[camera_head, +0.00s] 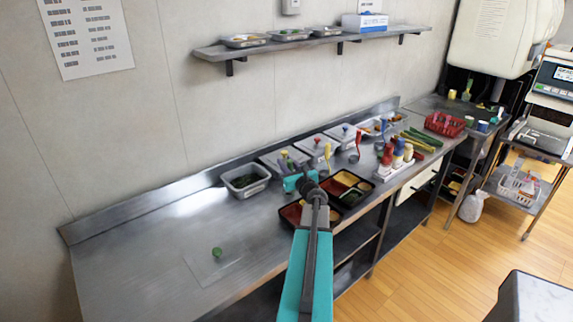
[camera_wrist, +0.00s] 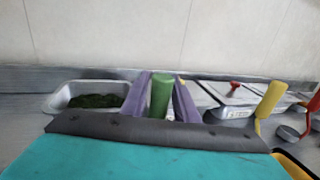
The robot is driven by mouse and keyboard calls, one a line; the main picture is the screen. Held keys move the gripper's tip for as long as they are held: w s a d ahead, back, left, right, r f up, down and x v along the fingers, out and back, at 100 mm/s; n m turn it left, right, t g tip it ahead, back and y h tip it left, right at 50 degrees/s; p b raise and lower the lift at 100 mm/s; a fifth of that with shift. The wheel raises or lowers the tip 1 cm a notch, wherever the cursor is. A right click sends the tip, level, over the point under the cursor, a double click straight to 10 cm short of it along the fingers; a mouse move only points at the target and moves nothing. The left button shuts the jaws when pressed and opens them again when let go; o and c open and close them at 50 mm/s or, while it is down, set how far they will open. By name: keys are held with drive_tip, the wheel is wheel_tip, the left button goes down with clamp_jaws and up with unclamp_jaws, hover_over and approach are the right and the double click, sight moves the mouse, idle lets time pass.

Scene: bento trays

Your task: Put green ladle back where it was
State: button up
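My gripper (camera_head: 292,164) is over the counter, beside the open metal container (camera_head: 245,187) of dark green food. In the wrist view, the green ladle's upright handle (camera_wrist: 160,96) stands between my two purple fingers (camera_wrist: 162,98), which press close on both sides of it. The ladle's lower end is hidden behind my gripper. The open container (camera_wrist: 62,97) is just left of the fingers in the wrist view. A clear lid with a green knob (camera_head: 217,252) lies flat on the counter at left.
A black and red bento tray (camera_head: 291,215) is close to the arm, with another bento tray (camera_head: 366,183) to its right. Lidded containers (camera_head: 318,145), a yellow ladle (camera_head: 327,152), a red ladle (camera_head: 355,146) and a bottle rack (camera_head: 397,168) stand rightward. The left counter is mostly clear.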

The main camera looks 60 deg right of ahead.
drive_tip(key=shift+o, duration=0.6)
drive_tip(key=shift+r, duration=0.15)
drive_tip(key=b+v, duration=0.3)
drive_tip(key=v, duration=0.9)
idle(0.9)
